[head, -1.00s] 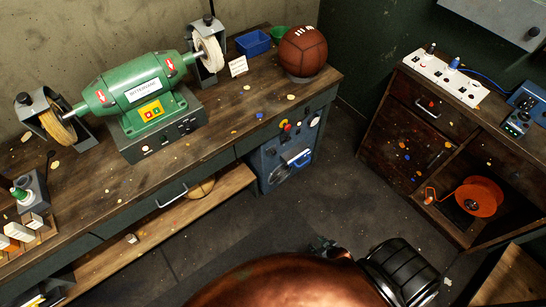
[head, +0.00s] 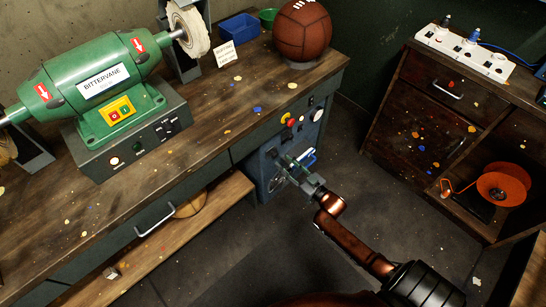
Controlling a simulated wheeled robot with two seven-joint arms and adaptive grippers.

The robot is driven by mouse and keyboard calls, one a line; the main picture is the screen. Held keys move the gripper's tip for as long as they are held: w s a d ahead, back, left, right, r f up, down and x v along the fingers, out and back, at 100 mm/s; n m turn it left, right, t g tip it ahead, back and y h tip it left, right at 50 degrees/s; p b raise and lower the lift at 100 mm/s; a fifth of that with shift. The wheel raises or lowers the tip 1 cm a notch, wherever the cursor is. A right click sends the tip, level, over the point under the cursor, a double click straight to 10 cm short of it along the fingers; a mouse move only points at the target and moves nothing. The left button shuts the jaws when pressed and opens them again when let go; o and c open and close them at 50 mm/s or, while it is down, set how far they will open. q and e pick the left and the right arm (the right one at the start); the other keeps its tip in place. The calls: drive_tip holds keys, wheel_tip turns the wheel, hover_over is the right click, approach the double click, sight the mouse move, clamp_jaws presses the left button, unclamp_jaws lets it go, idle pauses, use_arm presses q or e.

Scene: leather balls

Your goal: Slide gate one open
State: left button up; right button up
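A blue-grey unit (head: 262,176) stands under the right end of the workbench, with a round disc and a bright blue handle (head: 309,157) on its front. No label reading gate one is legible, so I cannot tell which part is the gate or how far it is open. My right gripper (head: 293,162) is in front of this unit, close to the blue handle, and covers part of the front. Its fingers look spread, with nothing visible between them. I cannot tell whether it touches the handle. My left gripper is not in view.
The bench (head: 215,105) carries a green grinder (head: 100,80), a blue bin (head: 239,27) and a brown leather ball (head: 302,30). Red and yellow knobs (head: 291,121) sit above the unit. A wooden cabinet (head: 424,115) with an orange reel (head: 503,187) stands right. Floor between is clear.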

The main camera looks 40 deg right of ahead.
sight(276, 156)
drive_tip(key=w, duration=0.1)
drive_tip(key=w+b, duration=0.1)
drive_tip(key=w, duration=0.1)
drive_tip(key=shift+w+a+f, duration=0.1)
drive_tip(key=shift+w+f, duration=0.1)
drive_tip(key=shift+f, duration=0.05)
drive_tip(key=shift+w+b, duration=0.35)
drive_tip(key=shift+w, duration=0.35)
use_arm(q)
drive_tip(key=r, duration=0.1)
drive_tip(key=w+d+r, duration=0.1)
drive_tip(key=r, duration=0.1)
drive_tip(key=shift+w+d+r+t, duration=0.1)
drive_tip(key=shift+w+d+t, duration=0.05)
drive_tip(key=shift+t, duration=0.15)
use_arm(e)
drive_tip(key=shift+w+r, duration=0.15)
clamp_jaws()
